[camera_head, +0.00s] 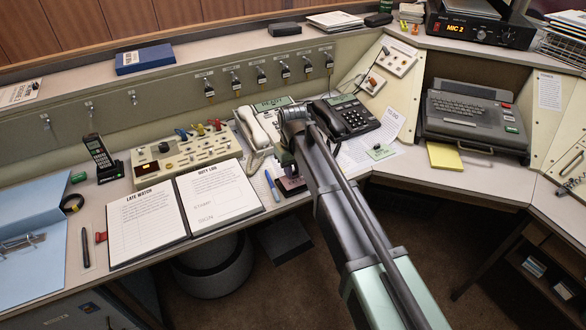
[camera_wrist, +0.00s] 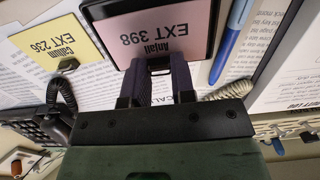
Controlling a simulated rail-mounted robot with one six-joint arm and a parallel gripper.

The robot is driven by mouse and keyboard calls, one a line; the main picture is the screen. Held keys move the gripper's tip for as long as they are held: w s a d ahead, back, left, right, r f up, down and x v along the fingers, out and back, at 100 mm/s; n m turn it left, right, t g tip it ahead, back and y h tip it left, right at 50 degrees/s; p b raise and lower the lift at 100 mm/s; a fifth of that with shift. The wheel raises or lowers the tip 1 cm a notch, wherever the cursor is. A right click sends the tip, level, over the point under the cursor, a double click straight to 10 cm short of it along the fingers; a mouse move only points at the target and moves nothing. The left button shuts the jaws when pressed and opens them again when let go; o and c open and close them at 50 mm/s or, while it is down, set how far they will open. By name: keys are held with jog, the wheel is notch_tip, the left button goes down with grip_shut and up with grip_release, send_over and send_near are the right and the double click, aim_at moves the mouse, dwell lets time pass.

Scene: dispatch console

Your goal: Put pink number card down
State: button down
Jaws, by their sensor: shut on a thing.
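The pink number card (camera_wrist: 160,38), printed "EXT 398" and a name, shows upside down in the wrist view. It lies over or in a dark, round-cornered tray (camera_wrist: 97,12); I cannot tell whether it touches the tray's bottom. My gripper (camera_wrist: 159,66) is shut on the card's near edge. In the head view my gripper (camera_head: 287,166) is low over the desk, just right of the blue pen, and the dark tray (camera_head: 292,187) with a bit of pink is partly hidden by my arm.
A yellow card (camera_wrist: 52,42) marked "EXT 236" lies beside the tray in the wrist view. A blue pen (camera_head: 272,186) lies close to the tray. The white handset (camera_head: 258,130), dark desk phone (camera_head: 346,116) and open log binder (camera_head: 218,190) stand around it.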

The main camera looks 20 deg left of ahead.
jog(key=shift+f, duration=0.3)
jog(key=c, duration=1)
grip_release()
jog(key=shift+r, duration=0.1)
jog(key=shift+o, duration=0.2)
notch_tip(320, 180, up, 13)
jog(key=p, duration=1.3)
jog(key=shift+r, duration=0.15)
